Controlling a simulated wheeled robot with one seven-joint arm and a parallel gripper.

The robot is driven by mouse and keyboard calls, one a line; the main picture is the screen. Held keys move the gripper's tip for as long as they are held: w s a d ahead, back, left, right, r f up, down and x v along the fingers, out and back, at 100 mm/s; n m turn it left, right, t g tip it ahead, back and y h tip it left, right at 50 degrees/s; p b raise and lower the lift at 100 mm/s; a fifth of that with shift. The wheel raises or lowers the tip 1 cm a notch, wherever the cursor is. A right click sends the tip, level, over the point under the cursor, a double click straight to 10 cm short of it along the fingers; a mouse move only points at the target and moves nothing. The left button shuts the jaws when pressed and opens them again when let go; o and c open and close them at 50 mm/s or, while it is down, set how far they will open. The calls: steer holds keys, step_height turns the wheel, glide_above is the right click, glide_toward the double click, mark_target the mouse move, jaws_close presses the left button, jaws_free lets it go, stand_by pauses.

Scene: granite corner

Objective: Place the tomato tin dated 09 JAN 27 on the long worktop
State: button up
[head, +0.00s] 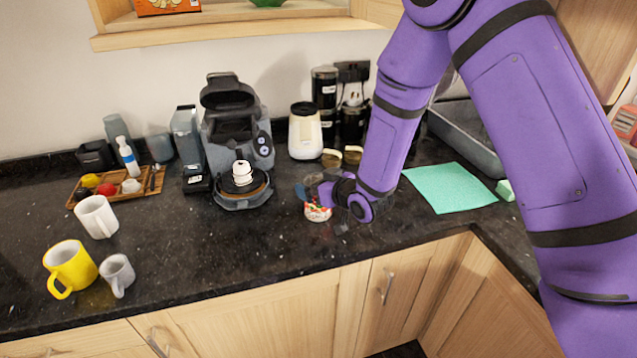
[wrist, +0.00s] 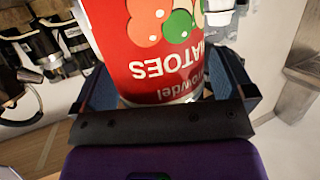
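The tomato tin (head: 318,212), red and white with a printed label, is at the long dark worktop (head: 230,250), right of the coffee machine and near the front edge. I cannot tell whether it touches the worktop or is just above it. In the wrist view the tin (wrist: 155,50) fills the middle, its label upside down with "TOMATOES" readable; no date shows. My gripper (wrist: 165,85) has a finger against each side of the tin, so it appears shut on it. In the head view my gripper (head: 318,190) is partly hidden by my purple wrist.
A coffee machine (head: 237,140) stands behind left. A white grinder-like jar (head: 305,131) and black canisters (head: 324,92) stand at the back. A yellow mug (head: 70,267) and white mugs are at left. A green cloth (head: 448,187) lies at right. Worktop between the mugs and tin is clear.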

steer(key=shift+r, duration=0.15)
steer(key=v, duration=0.7)
steer(key=shift+s, duration=0.2)
